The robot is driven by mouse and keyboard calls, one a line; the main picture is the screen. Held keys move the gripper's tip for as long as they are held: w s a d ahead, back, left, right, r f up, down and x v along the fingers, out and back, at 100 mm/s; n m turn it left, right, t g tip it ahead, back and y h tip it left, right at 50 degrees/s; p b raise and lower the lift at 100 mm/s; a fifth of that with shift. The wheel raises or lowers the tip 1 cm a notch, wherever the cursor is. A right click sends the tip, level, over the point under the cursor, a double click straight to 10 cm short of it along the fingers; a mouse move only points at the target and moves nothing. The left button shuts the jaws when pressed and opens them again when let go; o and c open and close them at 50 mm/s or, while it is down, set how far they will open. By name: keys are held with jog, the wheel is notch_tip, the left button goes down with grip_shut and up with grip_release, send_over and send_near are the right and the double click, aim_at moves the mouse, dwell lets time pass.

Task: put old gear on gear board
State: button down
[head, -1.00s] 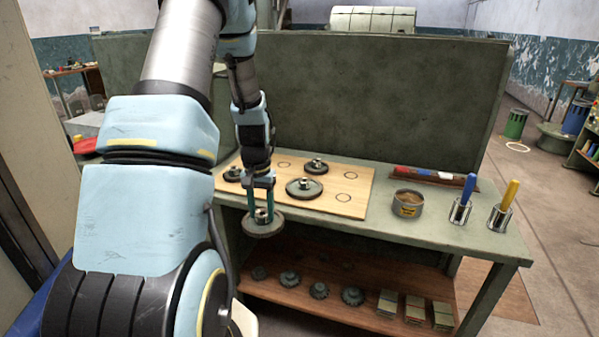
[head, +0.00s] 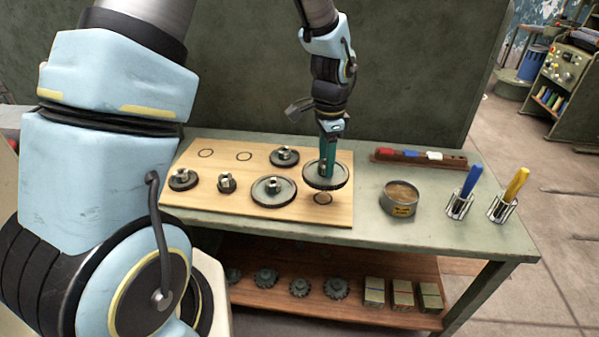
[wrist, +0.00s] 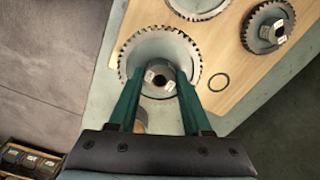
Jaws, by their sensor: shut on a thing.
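My gripper (head: 327,168) is shut on the hub of a grey toothed gear (head: 325,182), which I take to be the old gear. In the wrist view the two teal fingers (wrist: 160,84) stand on either side of the hub, and the gear (wrist: 187,48) hangs level below them. The gear is over the right end of the wooden gear board (head: 222,162) and looks a little above it. Other gears stand on the board, including a large one (head: 273,190) to the left.
A small gear (head: 284,156) stands at the back of the board. An open tin (head: 400,199), cups with a blue handle (head: 466,187) and a yellow handle (head: 511,192), and a rack (head: 420,156) are to the right. The shelf below holds several gears and boxes.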

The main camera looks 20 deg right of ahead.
jog(key=shift+f+p, duration=0.85)
jog(key=shift+f, duration=2.75)
jog(key=shift+f, duration=0.15)
jog(key=shift+c, duration=1.7)
grip_release()
notch_tip(320, 180, up, 12)
jog(key=b, duration=0.3)
jog(key=s+a+r+n, duration=0.1)
jog(key=a+n, duration=0.7)
jog(key=a, duration=0.7)
jog(key=s+a+r+n+t, duration=0.1)
jog(key=a+r+n, duration=0.1)
jog(key=a+n, duration=0.7)
jog(key=a, duration=0.5)
jog(key=shift+s+a+n+t, duration=0.3)
jog(key=shift+a, duration=0.05)
